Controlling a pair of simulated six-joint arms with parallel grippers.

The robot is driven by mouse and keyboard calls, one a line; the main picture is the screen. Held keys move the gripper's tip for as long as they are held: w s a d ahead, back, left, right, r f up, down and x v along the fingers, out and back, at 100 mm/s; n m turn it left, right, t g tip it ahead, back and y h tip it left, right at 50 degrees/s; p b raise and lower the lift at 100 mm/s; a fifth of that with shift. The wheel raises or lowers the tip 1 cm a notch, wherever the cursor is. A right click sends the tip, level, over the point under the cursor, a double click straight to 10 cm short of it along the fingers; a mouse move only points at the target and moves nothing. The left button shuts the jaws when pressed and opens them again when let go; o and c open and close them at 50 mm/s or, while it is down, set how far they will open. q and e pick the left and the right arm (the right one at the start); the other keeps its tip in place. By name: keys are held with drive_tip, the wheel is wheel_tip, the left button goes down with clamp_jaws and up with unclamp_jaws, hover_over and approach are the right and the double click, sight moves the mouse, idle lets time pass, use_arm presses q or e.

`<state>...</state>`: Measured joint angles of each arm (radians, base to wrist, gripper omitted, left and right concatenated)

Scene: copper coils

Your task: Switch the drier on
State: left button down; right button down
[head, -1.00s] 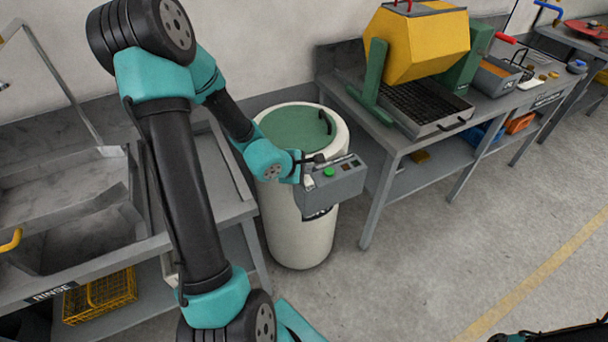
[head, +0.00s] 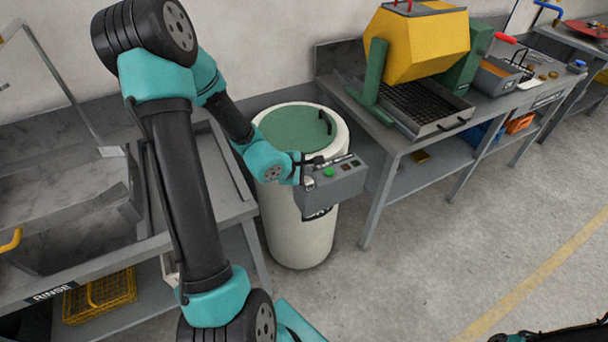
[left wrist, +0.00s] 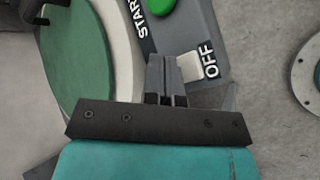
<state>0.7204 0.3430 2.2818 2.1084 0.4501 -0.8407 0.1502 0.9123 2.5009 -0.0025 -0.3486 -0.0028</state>
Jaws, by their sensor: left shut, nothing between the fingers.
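The drier is a white drum (head: 303,240) with a green lid (head: 290,128), standing on the floor between two benches. A grey control box (head: 338,188) sits on its front right side. The box carries a green button (head: 328,172), labelled START in the left wrist view (left wrist: 160,5). A pale button (left wrist: 190,66) labelled OFF is beside it. My left gripper (left wrist: 166,72) is shut and empty. Its fingertips are over the box, close to the pale button and below the START label; I cannot tell whether they touch. In the head view, the left gripper (head: 309,172) partly hides the box's left end.
A rinse bench (head: 215,215) with sinks stands at left, a yellow basket (head: 100,297) beneath it. At right, a grey bench (head: 395,140) carries a yellow tumbler (head: 415,40) and a tray (head: 430,105). The floor (head: 430,270) in front is clear.

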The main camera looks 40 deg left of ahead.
sight(306, 179)
idle(0.3)
use_arm(q)
drive_tip(key=shift+r, duration=0.8)
drive_tip(key=shift+d, duration=0.1)
drive_tip(key=shift+s+d+r, duration=0.1)
drive_tip(key=shift+d+r, duration=0.05)
drive_tip(key=shift+r, duration=1.1)
drive_tip(key=shift+s+d+r, duration=0.1)
drive_tip(key=shift+d+r, duration=0.05)
drive_tip(key=shift+r, duration=1.05)
